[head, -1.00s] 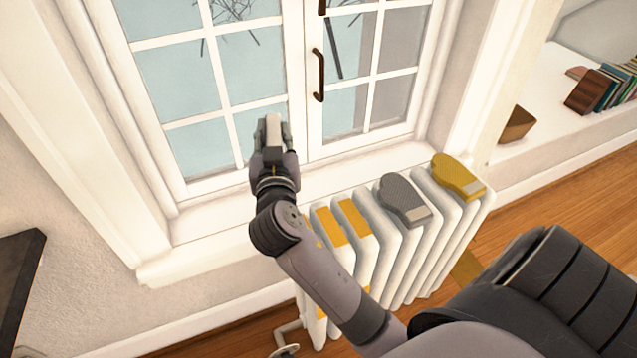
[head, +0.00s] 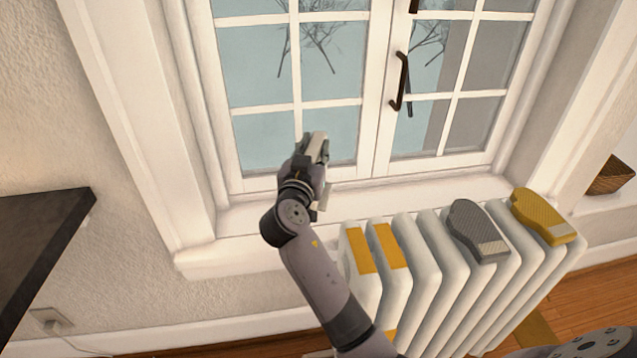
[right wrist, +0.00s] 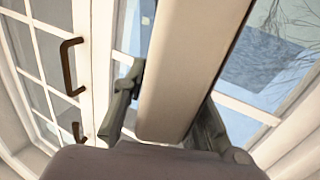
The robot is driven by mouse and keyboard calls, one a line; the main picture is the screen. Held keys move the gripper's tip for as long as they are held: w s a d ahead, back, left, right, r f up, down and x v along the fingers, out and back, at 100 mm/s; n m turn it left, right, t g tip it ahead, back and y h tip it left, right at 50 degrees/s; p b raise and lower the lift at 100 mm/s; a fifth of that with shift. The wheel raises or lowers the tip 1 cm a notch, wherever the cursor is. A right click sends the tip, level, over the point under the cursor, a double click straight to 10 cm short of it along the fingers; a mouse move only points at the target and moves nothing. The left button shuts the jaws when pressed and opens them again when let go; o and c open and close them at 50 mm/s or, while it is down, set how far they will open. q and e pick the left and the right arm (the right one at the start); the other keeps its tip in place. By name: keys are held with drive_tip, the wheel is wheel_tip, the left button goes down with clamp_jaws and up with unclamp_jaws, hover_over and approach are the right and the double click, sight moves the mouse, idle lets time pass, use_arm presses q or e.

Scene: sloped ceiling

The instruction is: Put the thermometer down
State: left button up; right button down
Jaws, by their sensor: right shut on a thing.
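My right gripper (head: 312,150) is held up in front of the lower left window panes, above the windowsill. In the right wrist view my gripper (right wrist: 165,115) is shut on a long, pale, flat-sided bar, which I take to be the thermometer (right wrist: 185,70). A finger presses on each side of it. In the head view the gripper mostly hides the thermometer, and only a pale part shows at the fingers. My left gripper is in neither view.
A white radiator (head: 420,270) with yellow patches stands below the sill (head: 245,255). A grey mitten (head: 477,232) and a yellow mitten (head: 540,218) lie on it. A dark tabletop (head: 40,235) is at the left. The window handle (head: 400,82) juts out.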

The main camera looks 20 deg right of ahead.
wheel_tip(320, 180, down, 7)
drive_tip(key=shift+f+b, duration=0.15)
drive_tip(key=shift+b, duration=0.45)
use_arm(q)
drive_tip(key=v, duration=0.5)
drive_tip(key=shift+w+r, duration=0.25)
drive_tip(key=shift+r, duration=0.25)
use_arm(e)
drive_tip(key=shift+f, duration=0.45)
drive_tip(key=c, duration=1.8)
unclamp_jaws()
drive_tip(key=shift+f, duration=0.1)
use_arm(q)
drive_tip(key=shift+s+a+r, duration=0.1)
use_arm(e)
drive_tip(key=o, duration=0.5)
